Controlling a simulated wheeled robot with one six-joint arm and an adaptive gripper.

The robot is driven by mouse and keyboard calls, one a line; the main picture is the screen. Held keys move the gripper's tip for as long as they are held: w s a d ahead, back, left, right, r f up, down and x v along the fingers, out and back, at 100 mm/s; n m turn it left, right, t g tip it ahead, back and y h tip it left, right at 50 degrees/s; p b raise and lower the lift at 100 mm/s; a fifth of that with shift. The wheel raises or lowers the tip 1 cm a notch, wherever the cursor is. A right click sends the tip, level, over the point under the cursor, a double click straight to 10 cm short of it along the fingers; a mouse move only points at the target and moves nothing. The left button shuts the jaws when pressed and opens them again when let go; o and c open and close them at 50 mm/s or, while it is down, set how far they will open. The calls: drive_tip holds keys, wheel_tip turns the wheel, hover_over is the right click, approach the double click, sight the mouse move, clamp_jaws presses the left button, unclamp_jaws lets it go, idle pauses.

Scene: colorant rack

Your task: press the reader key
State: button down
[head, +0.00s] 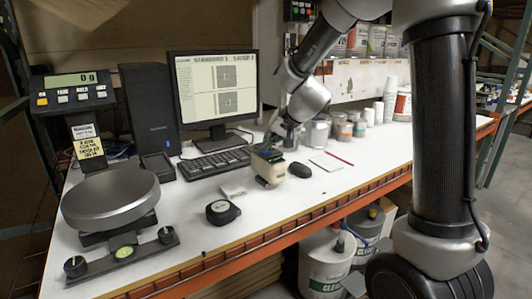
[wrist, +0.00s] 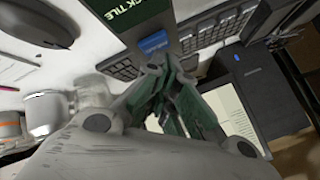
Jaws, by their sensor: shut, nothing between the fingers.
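The reader (head: 268,168) is a small beige handheld device with a dark top, standing on the white bench in front of the keyboard. In the wrist view its dark green screen (wrist: 150,14) is cut off by the top edge and shows letters ending "CK TILE". The blue key (wrist: 153,42) sits just below the screen. My gripper (head: 268,145) is above the reader, pointing down. In the wrist view my gripper (wrist: 154,68) is shut and empty, its tips close to the blue key. I cannot tell whether they touch it.
The keyboard (head: 213,163) and monitor (head: 213,88) are behind the reader; the monitor reads "STANDARD 1 SAVED". A black mouse (head: 300,170) lies close on its right. A round black puck (head: 222,211) and a scale (head: 110,198) are to the left. Cans (head: 316,133) stand behind.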

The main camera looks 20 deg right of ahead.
sight(268, 151)
drive_tip(key=shift+f, duration=0.35)
idle(0.5)
drive_tip(key=shift+r, duration=0.8)
drive_tip(key=shift+r, duration=2.5)
